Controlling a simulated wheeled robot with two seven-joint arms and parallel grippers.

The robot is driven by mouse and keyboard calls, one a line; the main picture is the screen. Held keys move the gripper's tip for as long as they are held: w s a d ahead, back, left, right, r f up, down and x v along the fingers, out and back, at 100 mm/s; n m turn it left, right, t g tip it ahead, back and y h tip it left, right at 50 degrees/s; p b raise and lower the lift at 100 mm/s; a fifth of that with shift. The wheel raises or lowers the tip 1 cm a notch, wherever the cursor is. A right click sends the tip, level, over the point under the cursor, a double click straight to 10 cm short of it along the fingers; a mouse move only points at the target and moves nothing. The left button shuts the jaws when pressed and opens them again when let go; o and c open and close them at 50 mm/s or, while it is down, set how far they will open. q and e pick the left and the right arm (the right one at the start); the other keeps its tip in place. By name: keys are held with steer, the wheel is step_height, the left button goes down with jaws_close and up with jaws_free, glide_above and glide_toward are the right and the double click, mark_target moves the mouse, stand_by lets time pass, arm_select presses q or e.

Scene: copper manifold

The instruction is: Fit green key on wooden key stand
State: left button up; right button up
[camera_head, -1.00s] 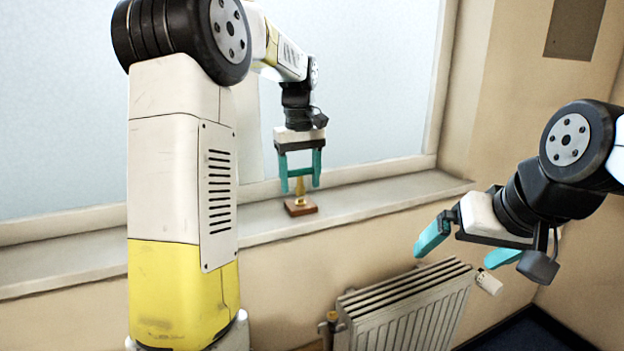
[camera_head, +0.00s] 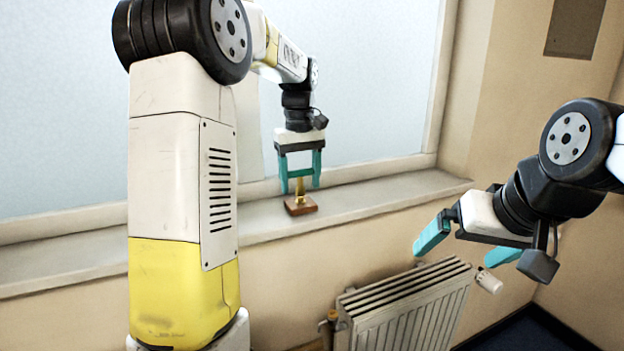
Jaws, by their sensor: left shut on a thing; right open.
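The wooden key stand (camera_head: 301,206) is a small brown block with a brass post (camera_head: 300,187) on top, standing on the window sill. My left gripper (camera_head: 300,182) points down directly above the stand, with its teal fingers on either side of the post's top. It is shut on a green bar-like thing between the fingers, which I take to be the green key (camera_head: 300,173). The key is at the top of the post; whether it touches or sits around the post I cannot tell. My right gripper (camera_head: 468,245) is open and empty, in front of the wall at the right.
The stone window sill (camera_head: 390,193) runs along the frosted window and is clear to the right of the stand. A white radiator (camera_head: 405,305) with a valve (camera_head: 489,281) is below the sill, under my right gripper.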

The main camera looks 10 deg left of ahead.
arm_select(q)
steer(key=shift+f, duration=0.75)
stand_by(0.3)
steer(key=o, duration=1.3)
steer(key=shift+o, duration=0.2)
step_height(320, 180, up, 7)
steer(key=shift+r, duration=0.4)
